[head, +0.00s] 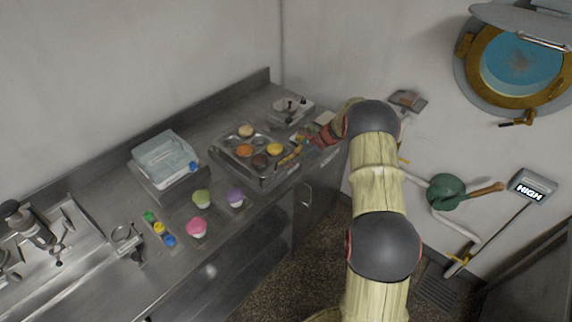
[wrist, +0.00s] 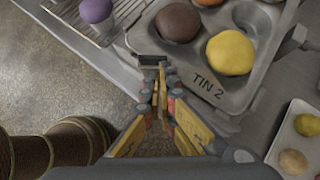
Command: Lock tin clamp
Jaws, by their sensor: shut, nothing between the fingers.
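The muffin tin (head: 236,169) sits on the steel counter and holds several round buns. In the wrist view the tin (wrist: 205,86) carries the label TIN 2, with a brown bun (wrist: 178,22) and a yellow bun (wrist: 230,52) in its cups. A small grey metal piece (wrist: 148,60), which may be the clamp, lies at the tin's near edge. I cannot tell its position. My gripper (wrist: 163,68) is shut and empty, with its fingertips at this piece. I cannot tell if they touch. In the head view my gripper (head: 297,152) is at the tin's right side.
A green bun (head: 201,196), a pink bun (head: 196,226) and a purple bun (head: 235,195) are near the counter front. A clear-lidded box (head: 163,155) stands left of the tin. A tray with small buns (wrist: 291,161) is close to my gripper's right. Floor shows below the counter edge.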

